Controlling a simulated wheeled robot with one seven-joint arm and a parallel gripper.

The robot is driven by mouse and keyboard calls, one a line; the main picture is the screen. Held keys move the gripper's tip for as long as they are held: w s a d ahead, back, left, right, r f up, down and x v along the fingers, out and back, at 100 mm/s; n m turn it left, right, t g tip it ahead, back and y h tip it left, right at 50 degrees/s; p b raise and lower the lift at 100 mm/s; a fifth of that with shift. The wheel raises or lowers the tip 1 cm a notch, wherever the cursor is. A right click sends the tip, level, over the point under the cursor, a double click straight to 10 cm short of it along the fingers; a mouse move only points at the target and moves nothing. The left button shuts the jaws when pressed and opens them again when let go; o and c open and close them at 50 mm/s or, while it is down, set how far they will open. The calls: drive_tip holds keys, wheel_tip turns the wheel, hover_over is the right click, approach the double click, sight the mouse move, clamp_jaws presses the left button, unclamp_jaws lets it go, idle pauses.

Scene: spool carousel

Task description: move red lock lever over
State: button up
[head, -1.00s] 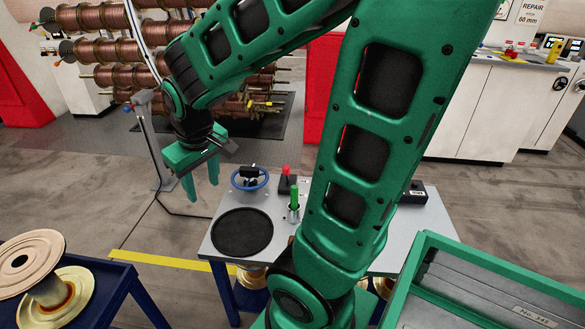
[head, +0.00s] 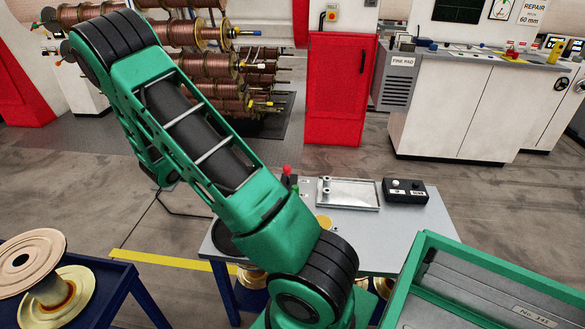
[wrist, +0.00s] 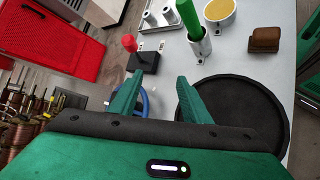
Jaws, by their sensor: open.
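The red lock lever (head: 287,171) is a red knob on a black block on the grey table (head: 385,225). In the wrist view the red lever (wrist: 130,43) stands upright, beyond my left finger and a little to the left. My gripper (wrist: 167,78) is open and empty in the wrist view, its fingers pointing over the table toward the block. The fingertips are apart from the lever. In the head view my arm hides the gripper and part of the table.
A blue handwheel (wrist: 146,102) shows partly behind my left finger. A round black pad (wrist: 240,125) lies to the right. A green handle (wrist: 190,20) stands in a metal holder (wrist: 199,42) beyond my fingers. A metal tray (head: 350,193) and black button box (head: 405,191) sit on the table.

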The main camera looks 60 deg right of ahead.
sight(288, 175)
drive_tip(key=s+d+f+n+h, duration=0.1)
drive_tip(key=d+n+h, duration=0.1)
drive_tip(key=d, duration=0.4)
drive_tip(key=s+d+f+n+h, duration=0.1)
drive_tip(key=d+n+h, duration=0.1)
drive_tip(key=d, duration=0.5)
drive_tip(key=s+d+f+n+g+h, duration=0.1)
drive_tip(key=d+n+h, duration=0.2)
drive_tip(key=d, duration=0.4)
drive_tip(key=shift+s+d+f+h, duration=0.2)
drive_tip(key=shift+s+f+h, duration=0.05)
drive_tip(key=shift+h, duration=0.15)
clamp_jaws()
drive_tip(key=shift+w, duration=0.1)
